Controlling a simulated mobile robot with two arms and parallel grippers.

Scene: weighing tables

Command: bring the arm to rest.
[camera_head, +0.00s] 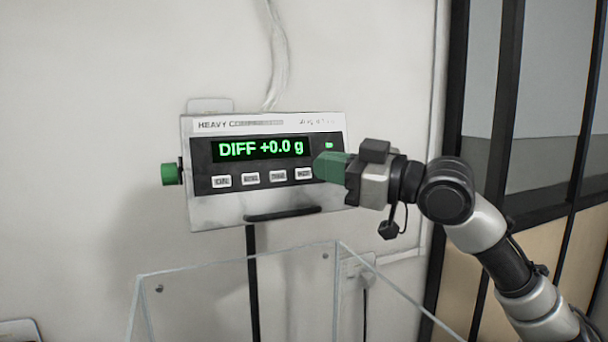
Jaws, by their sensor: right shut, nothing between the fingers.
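My right arm comes in from the lower right, and my right gripper (328,167) is raised at the right end of a scale display unit (215,208). The gripper's green fingers are shut with nothing between them. They overlap the panel beside its rightmost button (303,173); I cannot tell whether they touch it. The lit screen (261,149) reads "DIFF +0.0 g" in green. A row of several buttons lies below the screen, and a green knob (171,174) sits on the unit's left side. My left gripper is not in view.
A clear-walled box (200,290) stands below the display. A black post (252,270) runs down from the unit. A wall socket with a plug (358,265) is behind. A dark-framed glass partition (508,100) stands at the right. The wall area left of the display is clear.

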